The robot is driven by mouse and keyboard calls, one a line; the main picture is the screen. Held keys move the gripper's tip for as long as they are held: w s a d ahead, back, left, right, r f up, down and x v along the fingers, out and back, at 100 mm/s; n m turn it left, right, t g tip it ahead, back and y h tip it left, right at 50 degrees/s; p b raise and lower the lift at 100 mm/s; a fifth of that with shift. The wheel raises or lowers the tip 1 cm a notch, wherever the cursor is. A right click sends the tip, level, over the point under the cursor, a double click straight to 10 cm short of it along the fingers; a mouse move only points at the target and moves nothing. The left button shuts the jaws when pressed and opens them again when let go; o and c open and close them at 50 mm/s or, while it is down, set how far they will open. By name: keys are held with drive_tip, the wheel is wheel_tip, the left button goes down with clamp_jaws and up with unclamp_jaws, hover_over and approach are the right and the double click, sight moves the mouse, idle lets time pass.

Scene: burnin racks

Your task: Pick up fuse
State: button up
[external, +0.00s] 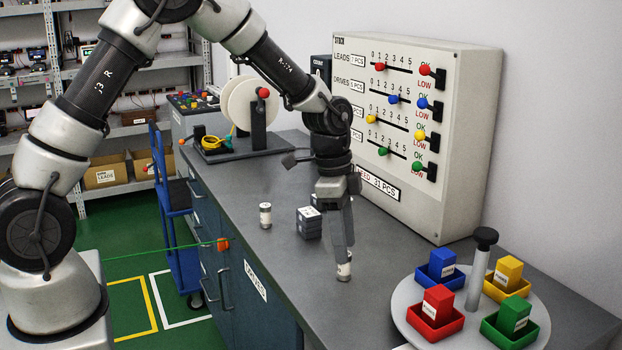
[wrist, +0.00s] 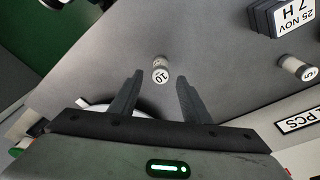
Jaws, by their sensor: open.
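A small white cylindrical fuse with grey ends (external: 344,271) stands on the grey bench directly under my gripper (external: 343,250). In the wrist view this fuse (wrist: 161,71) shows the number 10 and lies between my open fingertips (wrist: 160,77). My fingers point down, with bare space on both sides of the fuse there. I cannot tell whether either finger touches it. A second fuse (external: 265,216) stands upright near the bench's left edge. The wrist view shows another fuse (wrist: 296,68) at the right, near a dark block.
A dark date block (external: 309,223) reading "25 NOV 7 H" in the wrist view (wrist: 281,16) stands beside my gripper. A slider panel (external: 470,110) stands behind. A round carousel (external: 402,317) with coloured bins is at front right. A reel stand (external: 258,125) is farther back.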

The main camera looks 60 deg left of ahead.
sight(344, 266)
wheel_tip(344, 266, down, 5)
drive_tip(key=shift+w+r, duration=0.1)
clamp_jaws()
drive_tip(key=shift+r, duration=0.1)
